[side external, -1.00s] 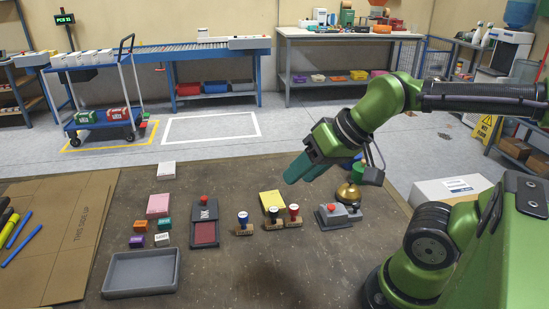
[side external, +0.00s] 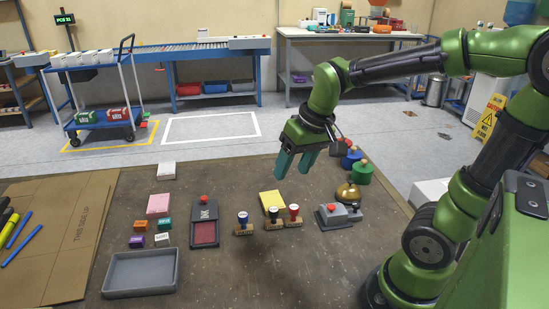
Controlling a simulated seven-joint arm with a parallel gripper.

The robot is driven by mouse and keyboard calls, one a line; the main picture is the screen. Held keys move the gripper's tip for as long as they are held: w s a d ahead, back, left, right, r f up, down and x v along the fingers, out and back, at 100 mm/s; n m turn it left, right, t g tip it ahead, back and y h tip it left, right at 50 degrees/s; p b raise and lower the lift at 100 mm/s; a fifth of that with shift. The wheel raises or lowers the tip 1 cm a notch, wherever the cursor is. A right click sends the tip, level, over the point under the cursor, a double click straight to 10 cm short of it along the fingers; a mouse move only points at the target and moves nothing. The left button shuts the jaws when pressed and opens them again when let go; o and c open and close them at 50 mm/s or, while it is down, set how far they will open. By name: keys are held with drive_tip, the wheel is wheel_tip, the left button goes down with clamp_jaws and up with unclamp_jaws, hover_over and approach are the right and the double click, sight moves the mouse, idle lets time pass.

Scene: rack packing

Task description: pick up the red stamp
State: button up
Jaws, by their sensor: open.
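The red stamp (side external: 294,211), with a red-topped knob on a wooden block, stands upright on the brown work surface, at the right end of a row of stamps. A black-knobbed stamp (side external: 273,213) is close on its left and a blue-knobbed stamp (side external: 243,219) stands further left. My gripper (side external: 294,176) has teal fingers pointing down and is open and empty. It is in the air above and behind the stamps, apart from the red one.
A yellow pad (side external: 271,197) lies behind the stamps. A grey device with a red button (side external: 331,213) and a brass bell (side external: 348,193) stand to the right. The ink pad (side external: 205,230) and grey tray (side external: 141,273) are left. The front middle of the surface is clear.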

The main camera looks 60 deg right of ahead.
drive_tip(key=w+d+f+n+g, duration=0.2)
drive_tip(key=w+d+g, duration=0.15)
drive_tip(key=d, duration=0.25)
drive_tip(key=n, duration=0.1)
hover_over(294, 207)
drive_tip(key=shift+h, duration=0.4)
wheel_tip(294, 207, down, 10)
drive_tip(key=shift+w+a+f, duration=0.1)
drive_tip(key=shift+f, duration=0.05)
drive_tip(key=shift+d+f, duration=0.2)
drive_tip(key=shift+f, duration=2.85)
